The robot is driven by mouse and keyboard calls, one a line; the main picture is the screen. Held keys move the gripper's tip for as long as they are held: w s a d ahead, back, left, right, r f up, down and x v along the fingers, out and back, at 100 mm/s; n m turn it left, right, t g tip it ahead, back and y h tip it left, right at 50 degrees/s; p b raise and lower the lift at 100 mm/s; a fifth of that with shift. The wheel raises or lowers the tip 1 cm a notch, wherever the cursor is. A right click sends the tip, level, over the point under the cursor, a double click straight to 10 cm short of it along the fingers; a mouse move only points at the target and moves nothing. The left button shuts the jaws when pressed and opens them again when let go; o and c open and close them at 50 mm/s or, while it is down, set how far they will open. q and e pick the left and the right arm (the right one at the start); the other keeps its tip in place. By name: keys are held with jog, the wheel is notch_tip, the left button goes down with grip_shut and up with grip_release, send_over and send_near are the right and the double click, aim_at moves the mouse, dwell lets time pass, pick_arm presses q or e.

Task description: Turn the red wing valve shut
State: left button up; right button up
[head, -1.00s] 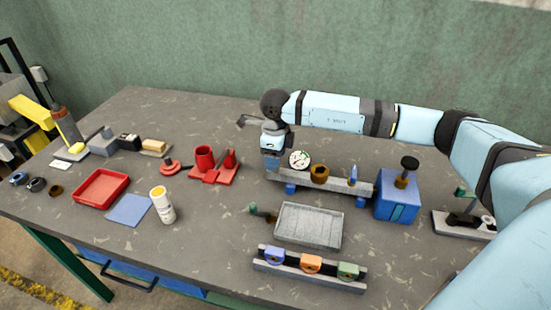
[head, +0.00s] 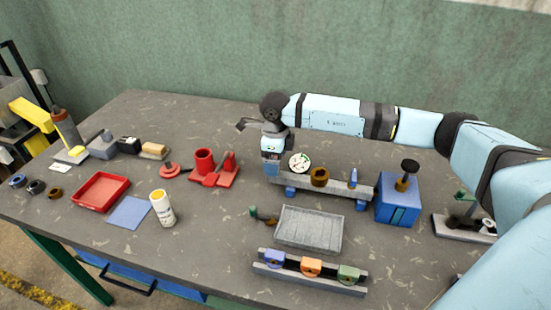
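My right arm reaches in from the right, and its wrist bends down at the left end of a grey rail (head: 335,190) on blue feet. My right gripper (head: 271,166) is at that rail end, left of a white round gauge (head: 299,162). Its fingertips are too small and covered to tell whether they are open or shut. I cannot make out a red wing valve on the rail; the spot at the gripper is hidden. Red parts stand apart to the left: a red plate with a cup and upright piece (head: 211,180), and a red disc (head: 170,169). My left gripper is not in view.
The rail also bears a brass fitting (head: 319,177) and a blue-tipped piece (head: 352,177). A blue box (head: 398,203) stands right of it. In front are a grey tray (head: 310,230) and a rack of coloured blocks (head: 312,270).

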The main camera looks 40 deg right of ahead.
notch_tip(320, 180, up, 14)
jog(key=shift+b, duration=0.3)
jog(key=shift+f, duration=0.1)
dwell(0.3)
